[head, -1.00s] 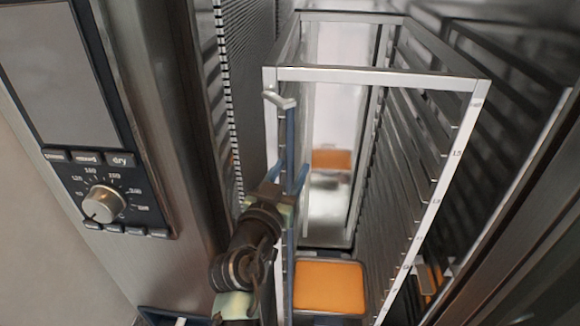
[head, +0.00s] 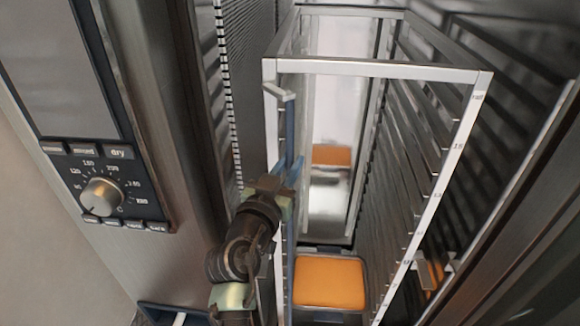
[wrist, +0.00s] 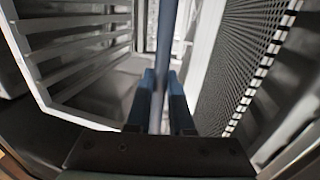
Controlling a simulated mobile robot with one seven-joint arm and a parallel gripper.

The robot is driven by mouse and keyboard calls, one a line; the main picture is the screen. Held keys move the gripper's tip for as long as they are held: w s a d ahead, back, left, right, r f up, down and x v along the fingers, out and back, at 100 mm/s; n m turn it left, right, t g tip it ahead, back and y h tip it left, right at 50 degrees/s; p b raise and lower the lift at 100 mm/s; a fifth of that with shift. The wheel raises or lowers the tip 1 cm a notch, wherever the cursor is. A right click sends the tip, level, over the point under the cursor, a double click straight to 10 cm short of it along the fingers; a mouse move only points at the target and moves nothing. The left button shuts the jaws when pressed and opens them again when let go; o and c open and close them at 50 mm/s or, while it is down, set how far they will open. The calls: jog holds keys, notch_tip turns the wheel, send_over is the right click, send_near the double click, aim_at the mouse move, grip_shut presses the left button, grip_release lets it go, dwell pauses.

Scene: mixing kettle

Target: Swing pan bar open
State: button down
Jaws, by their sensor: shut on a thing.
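The pan bar (head: 289,130) is a thin upright blue-grey rod with a bent top end. It stands along the left front post of the tall metal rack (head: 375,68), in the head view. My gripper (head: 284,176) has its blue fingers closed around the bar, below its bent top. In the wrist view, the bar (wrist: 168,40) runs down between the two blue fingers of my gripper (wrist: 161,95). The lower part of the bar is partly hidden by my arm in the head view.
An orange-topped tray (head: 330,282) sits low in the rack, and another orange thing (head: 332,156) shows farther back. The control panel with a round knob (head: 101,196) is at the left. A perforated wall (wrist: 240,60) lies close to the gripper's right in the wrist view.

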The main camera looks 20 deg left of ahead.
jog(key=m+h+b, duration=0.1)
jog(key=h+b, duration=0.1)
jog(key=b, duration=0.2)
jog(key=s+m+h+b, duration=0.1)
jog(key=m+h+b, duration=0.1)
jog(key=b, duration=0.2)
jog(key=a+m+g+h+b, duration=0.1)
jog(key=h+b, duration=0.1)
jog(key=b, duration=0.2)
jog(key=shift+s+a+f+h, duration=0.1)
jog(key=shift+s+f+h, duration=0.05)
jog(key=shift+s+h, duration=0.25)
jog(key=c, duration=0.8)
grip_release()
jog(key=b+v, duration=0.3)
jog(key=v, duration=1)
jog(key=shift+r+b, duration=0.2)
jog(key=shift+b, duration=0.2)
